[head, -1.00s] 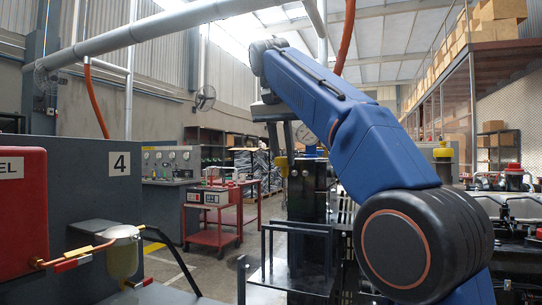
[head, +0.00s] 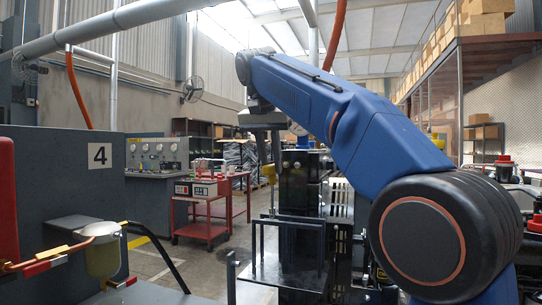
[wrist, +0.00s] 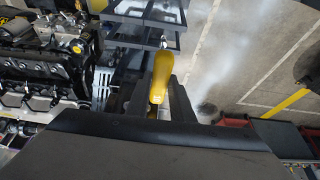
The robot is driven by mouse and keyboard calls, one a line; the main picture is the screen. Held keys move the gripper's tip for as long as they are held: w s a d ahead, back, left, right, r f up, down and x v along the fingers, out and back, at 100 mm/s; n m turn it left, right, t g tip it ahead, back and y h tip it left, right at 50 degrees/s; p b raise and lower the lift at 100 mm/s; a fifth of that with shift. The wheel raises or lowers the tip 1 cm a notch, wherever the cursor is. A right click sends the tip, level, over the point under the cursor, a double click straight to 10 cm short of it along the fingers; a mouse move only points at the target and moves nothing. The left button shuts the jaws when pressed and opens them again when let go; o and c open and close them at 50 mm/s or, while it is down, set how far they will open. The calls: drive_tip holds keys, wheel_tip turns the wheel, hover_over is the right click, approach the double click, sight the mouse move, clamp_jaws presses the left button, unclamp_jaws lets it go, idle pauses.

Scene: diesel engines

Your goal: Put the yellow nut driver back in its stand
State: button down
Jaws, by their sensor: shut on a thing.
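The yellow nut driver (wrist: 161,72) is between the two dark fingers of my gripper (wrist: 158,92) in the wrist view. Its yellow handle points away from the palm, and a short bright metal part shows at its far end. My gripper is shut on the handle. In the head view my gripper (head: 268,160) hangs fingers-down at the end of the blue arm, left of the picture's middle.
Black framework with shelves (wrist: 146,38) lies below and beyond the driver in the wrist view. A black and silver engine (wrist: 45,70) is at left; open floor (wrist: 235,60) is at right. The head view shows a red trolley (head: 207,212) and a grey "4" panel (head: 60,180) at left.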

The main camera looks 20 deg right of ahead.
sight(266, 169)
drive_tip(key=shift+f, duration=5.85)
drive_tip(key=c, duration=1.1)
unclamp_jaws()
drive_tip(key=shift+v, duration=1.75)
drive_tip(key=shift+v, duration=2.95)
